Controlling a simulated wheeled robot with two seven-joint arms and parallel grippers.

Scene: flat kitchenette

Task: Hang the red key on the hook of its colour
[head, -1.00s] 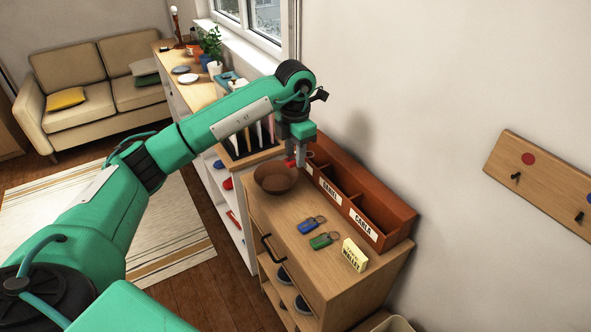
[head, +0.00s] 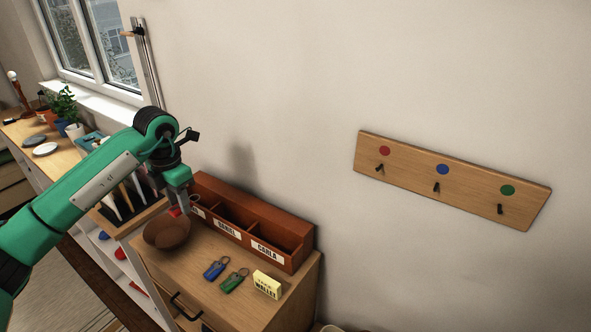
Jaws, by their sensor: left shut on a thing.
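My left gripper (head: 182,205) is above the brown bowl (head: 167,232) on the cabinet. It is shut on the red key (head: 175,212), of which only a small red part shows, with a ring beside it. On the wall at the right is a wooden board (head: 450,180) with three dark hooks. The hook under the red dot (head: 379,168) is the leftmost; nothing hangs on it. The blue dot's hook (head: 436,188) and the green dot's hook (head: 500,209) are also bare. My right gripper is not in view.
The wall between box and board is clear.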

